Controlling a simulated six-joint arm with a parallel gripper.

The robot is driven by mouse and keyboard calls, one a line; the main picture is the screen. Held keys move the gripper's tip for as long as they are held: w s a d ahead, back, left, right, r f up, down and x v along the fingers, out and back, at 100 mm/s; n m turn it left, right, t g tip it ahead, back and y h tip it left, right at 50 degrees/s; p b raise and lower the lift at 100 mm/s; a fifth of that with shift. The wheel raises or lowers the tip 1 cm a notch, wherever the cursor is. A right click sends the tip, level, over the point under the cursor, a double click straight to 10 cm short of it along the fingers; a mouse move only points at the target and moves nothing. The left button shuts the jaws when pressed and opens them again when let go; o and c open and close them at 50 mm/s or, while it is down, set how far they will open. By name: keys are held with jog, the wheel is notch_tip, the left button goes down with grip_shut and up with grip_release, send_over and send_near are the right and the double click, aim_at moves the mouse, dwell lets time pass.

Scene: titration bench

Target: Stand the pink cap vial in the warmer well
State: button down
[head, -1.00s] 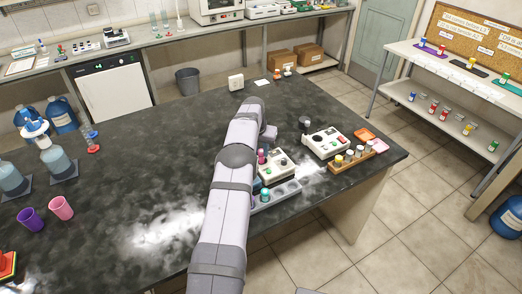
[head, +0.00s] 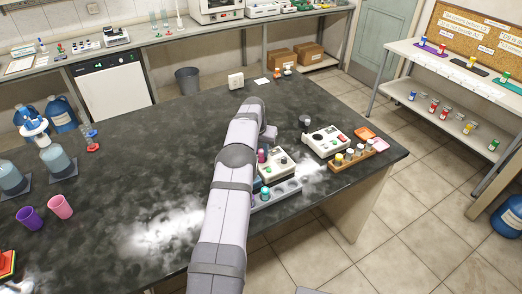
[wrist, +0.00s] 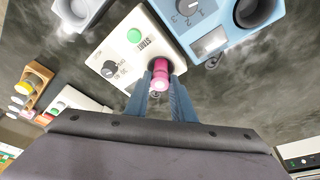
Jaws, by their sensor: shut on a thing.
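My gripper (wrist: 161,92) is shut on the pink cap vial (wrist: 160,70), with one blue finger on each side of it. The vial is at the dark round well of a white unit (wrist: 114,58) with a green START button and a black dial. I cannot tell how deep the vial sits in the well. In the head view the pink cap (head: 262,156) shows at the left side of the white unit (head: 283,167).
A blue unit (wrist: 212,42) with a dial and dark well stands close beside. Another white unit (head: 325,142) and a wooden vial rack (head: 352,160) are to the right.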

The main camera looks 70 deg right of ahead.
jog(key=shift+f+b, duration=0.3)
jog(key=shift+f, duration=0.15)
jog(key=c, duration=1)
grip_release()
jog(key=shift+r, duration=0.1)
jog(key=shift+r+p, duration=1.8)
jog(key=shift+r, duration=1.1)
